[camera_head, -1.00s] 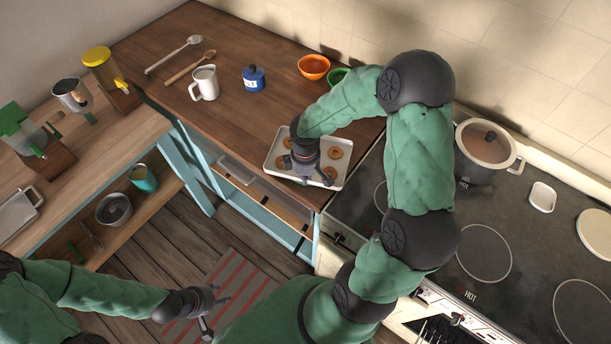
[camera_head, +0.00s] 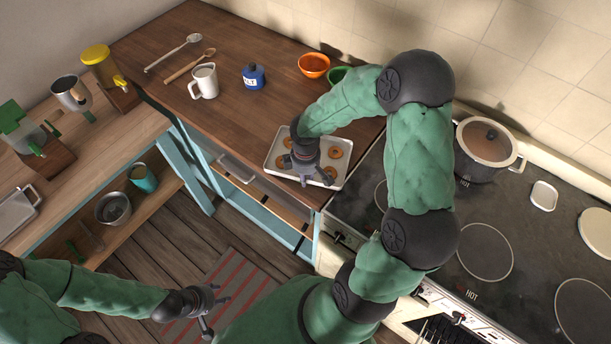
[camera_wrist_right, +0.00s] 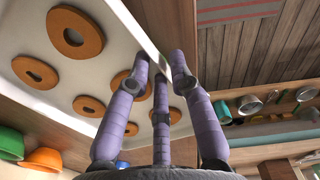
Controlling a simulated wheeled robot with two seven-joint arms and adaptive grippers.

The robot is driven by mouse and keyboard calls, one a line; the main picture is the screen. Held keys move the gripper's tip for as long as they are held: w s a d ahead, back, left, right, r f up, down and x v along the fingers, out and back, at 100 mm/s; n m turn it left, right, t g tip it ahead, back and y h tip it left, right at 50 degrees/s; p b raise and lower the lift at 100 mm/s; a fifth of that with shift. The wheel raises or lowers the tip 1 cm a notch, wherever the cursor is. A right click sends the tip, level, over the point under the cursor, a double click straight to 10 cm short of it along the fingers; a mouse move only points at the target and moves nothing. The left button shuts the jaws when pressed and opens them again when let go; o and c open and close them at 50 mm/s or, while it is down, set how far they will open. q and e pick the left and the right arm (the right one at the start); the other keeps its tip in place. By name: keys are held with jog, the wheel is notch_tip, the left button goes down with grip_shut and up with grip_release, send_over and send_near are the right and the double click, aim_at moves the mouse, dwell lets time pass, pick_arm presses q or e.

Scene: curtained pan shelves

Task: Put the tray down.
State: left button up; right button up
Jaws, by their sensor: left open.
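The tray (camera_head: 275,164) is light, rectangular and low-rimmed, with several orange-brown rings on it. It is at the counter's front right corner, beside the stove; I cannot tell whether its whole underside touches the wood. My right gripper (camera_head: 305,178) reaches down over its front edge and hides part of it. In the right wrist view the tray (camera_wrist_right: 110,55) fills the left side, and the fingers of the right gripper (camera_wrist_right: 159,65) stand on both sides of its rim, close against it. My left gripper (camera_head: 212,309) is open and empty above the striped rug, away from the tray.
On the wooden counter (camera_head: 225,120) are a white mug (camera_head: 204,82), a blue jar (camera_head: 253,77), an orange bowl (camera_head: 313,65), a green bowl (camera_head: 338,75) and two spoons. The stove (camera_head: 470,225) with a lidded pot (camera_head: 485,145) is right of the tray.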

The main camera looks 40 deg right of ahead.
jog(key=shift+s, duration=0.1)
notch_tip(320, 180, up, 12)
dwell(0.8)
jog(key=shift+a, duration=0.1)
grip_shut()
dwell(1.2)
